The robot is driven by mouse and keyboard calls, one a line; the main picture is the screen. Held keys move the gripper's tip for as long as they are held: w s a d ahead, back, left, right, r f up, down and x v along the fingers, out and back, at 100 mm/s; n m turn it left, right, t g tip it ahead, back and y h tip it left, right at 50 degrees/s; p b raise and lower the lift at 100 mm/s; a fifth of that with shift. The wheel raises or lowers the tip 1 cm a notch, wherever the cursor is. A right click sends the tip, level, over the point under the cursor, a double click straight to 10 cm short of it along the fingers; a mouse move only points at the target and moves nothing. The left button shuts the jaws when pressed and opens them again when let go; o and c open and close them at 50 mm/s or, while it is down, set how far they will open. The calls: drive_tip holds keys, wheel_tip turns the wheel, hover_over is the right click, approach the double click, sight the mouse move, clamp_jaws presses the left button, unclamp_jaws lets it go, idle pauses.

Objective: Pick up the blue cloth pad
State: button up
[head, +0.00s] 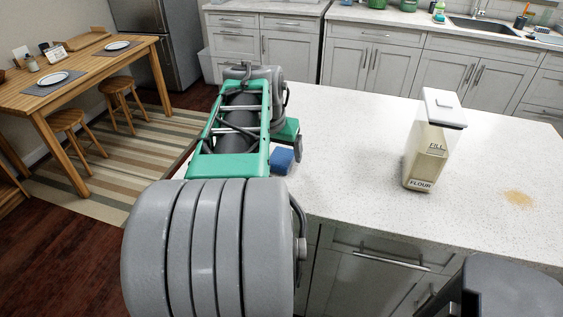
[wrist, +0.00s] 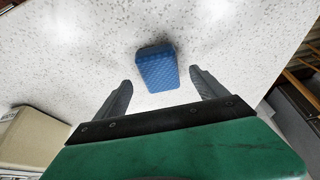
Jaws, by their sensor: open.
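The blue cloth pad (head: 282,160) rests on the white speckled counter, beside my arm in the head view and partly covered by it. In the wrist view the blue pad (wrist: 157,69) shows as a small textured block just ahead of my gripper. My gripper (wrist: 160,82) is open, its two dark fingers apart on either side of the pad's near end. I see bare counter between the pad and each finger. In the head view my arm hides most of the gripper.
A flour container (head: 433,140) stands upright on the counter (head: 350,130) to the right. The counter between pad and container is clear. A wooden table (head: 85,75) with stools stands at the left.

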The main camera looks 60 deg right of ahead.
drive_tip(key=x, duration=0.2)
drive_tip(key=shift+d+f, duration=0.15)
drive_tip(key=shift+f, duration=0.25)
drive_tip(key=shift+c, duration=0.3)
drive_tip(key=c, duration=1.4)
